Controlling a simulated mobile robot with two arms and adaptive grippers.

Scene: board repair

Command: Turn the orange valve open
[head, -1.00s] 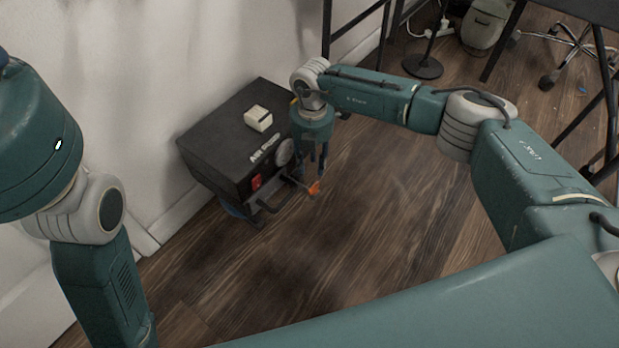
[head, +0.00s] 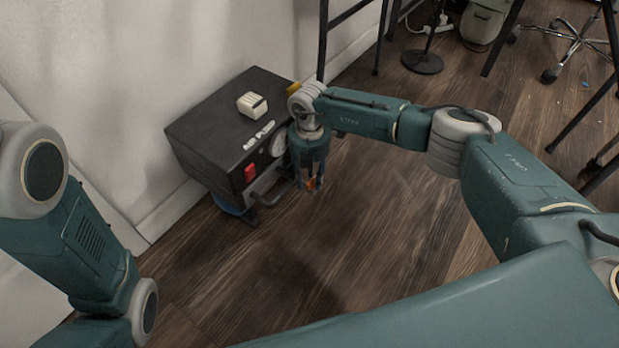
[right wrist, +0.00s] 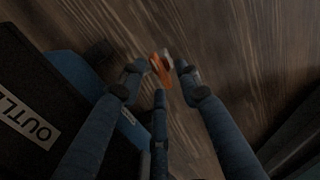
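The orange valve (head: 311,184) is at the front right of a black machine (head: 205,150), low above the floor. In the head view it is mostly hidden by my right gripper (head: 312,186), which points down over it. In the right wrist view the orange valve handle (right wrist: 160,68) lies between the bent fingertips of my right gripper (right wrist: 160,73). Two fingers flank it and a third comes from below. The fingertips are very near the handle, and I cannot tell whether they touch it. My left gripper is out of view; only left arm links show.
The machine carries a white block (head: 252,104) on top, a red switch (head: 250,172), a round gauge (head: 278,144) and a front bar handle. It stands by a white wall (head: 150,80). Dark table legs (head: 345,25) are behind it. Floor in front is clear.

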